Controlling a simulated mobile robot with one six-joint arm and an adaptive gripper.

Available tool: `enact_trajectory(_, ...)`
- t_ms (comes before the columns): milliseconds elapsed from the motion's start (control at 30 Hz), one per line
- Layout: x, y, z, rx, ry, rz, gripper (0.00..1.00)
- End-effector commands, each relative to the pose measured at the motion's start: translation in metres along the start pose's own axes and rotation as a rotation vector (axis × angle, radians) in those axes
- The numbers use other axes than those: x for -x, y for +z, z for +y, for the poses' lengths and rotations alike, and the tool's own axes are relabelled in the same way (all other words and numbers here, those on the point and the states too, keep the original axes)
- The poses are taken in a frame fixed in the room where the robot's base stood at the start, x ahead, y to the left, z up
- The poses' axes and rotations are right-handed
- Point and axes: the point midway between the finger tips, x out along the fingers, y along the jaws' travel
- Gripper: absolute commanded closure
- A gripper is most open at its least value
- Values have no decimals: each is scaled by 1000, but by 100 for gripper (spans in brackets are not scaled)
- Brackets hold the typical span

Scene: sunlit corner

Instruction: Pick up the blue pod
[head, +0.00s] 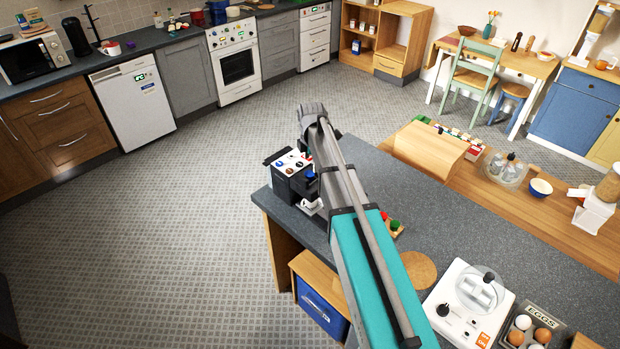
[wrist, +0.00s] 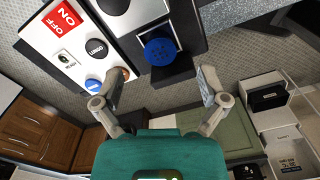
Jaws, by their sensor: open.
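The blue pod (wrist: 160,51) is round and ribbed and sits at the end of a black part of a machine (wrist: 182,65) in the wrist view. My gripper (wrist: 161,76) is open and empty, with one finger on each side of the pod's line and just below it in the picture. The fingers look apart from the pod; the exact gap is hard to tell. In the head view the black and white machine (head: 283,183) stands on the counter's far left corner. My arm hides the gripper and most of the pod's surroundings there.
The machine's panel (wrist: 82,48) with buttons and a red ON/OFF label is close to my left finger. The grey counter (head: 455,240) holds a round wooden board (head: 418,270), a white appliance (head: 455,300) and an egg tray (head: 515,340). The floor left of the counter is clear.

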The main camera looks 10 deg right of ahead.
Motion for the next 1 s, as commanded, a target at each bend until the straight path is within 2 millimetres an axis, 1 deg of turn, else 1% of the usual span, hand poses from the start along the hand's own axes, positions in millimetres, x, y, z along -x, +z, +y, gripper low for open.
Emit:
enact_trajectory(233, 0, 0, 0, 0, 0, 0, 7)
enact_trajectory(367, -5, 0, 0, 0, 0, 0, 7)
enact_trajectory(767, -34, -6, 2, 0, 0, 0, 7)
enact_trajectory(1000, -49, -6, 2, 0, 0, 0, 7)
